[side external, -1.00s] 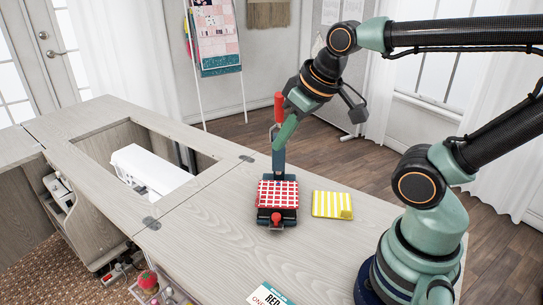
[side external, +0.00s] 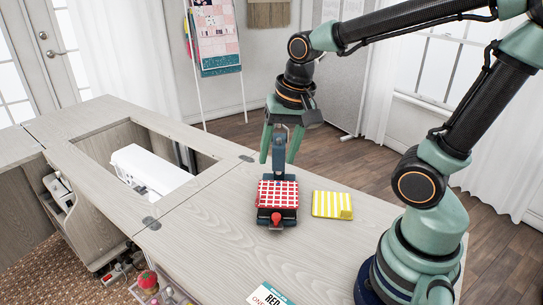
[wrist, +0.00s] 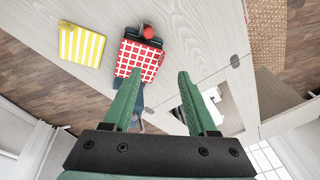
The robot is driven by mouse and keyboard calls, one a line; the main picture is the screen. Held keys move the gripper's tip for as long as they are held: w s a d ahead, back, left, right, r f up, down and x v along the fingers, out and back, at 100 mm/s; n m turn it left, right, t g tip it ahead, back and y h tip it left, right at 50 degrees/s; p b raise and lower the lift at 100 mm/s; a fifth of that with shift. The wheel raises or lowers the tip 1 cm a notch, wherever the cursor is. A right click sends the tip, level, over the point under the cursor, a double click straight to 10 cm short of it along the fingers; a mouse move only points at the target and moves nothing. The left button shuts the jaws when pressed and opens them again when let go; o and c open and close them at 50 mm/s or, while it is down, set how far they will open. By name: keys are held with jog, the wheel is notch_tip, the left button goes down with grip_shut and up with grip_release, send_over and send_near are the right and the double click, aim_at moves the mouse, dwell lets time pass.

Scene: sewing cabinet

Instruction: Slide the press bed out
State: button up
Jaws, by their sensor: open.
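The press stands on the wooden cabinet top. Its bed (side external: 277,194) has a red-and-white checked cover, and it also shows in the wrist view (wrist: 138,60). A red knob (side external: 276,218) sits at the bed's front, seen in the wrist view too (wrist: 148,32). A dark blue post (side external: 280,160) rises behind the bed. My gripper (side external: 279,160) is open above and behind the bed, its green fingers pointing down around the post's upper part in the side view. I cannot tell whether they touch it. The press's red handle is not visible now.
A yellow-striped folded cloth (side external: 332,205) lies right of the press. A white sewing machine (side external: 148,170) sits in the cabinet opening at left. A booklet (side external: 270,296) lies near the front edge.

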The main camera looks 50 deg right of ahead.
aim_at(276, 215)
jog(key=f+m+g, duration=0.1)
jog(key=f+m, duration=0.1)
jog(key=f, duration=0.3)
jog(key=f+m, duration=0.3)
jog(key=f, duration=0.3)
jog(key=f+m+g, duration=0.1)
jog(key=f+m, duration=0.1)
jog(key=f, duration=0.3)
jog(key=shift+w+d+f+m+g, duration=0.3)
jog(key=shift+w+f+m, duration=0.1)
grip_shut()
dwell(0.9)
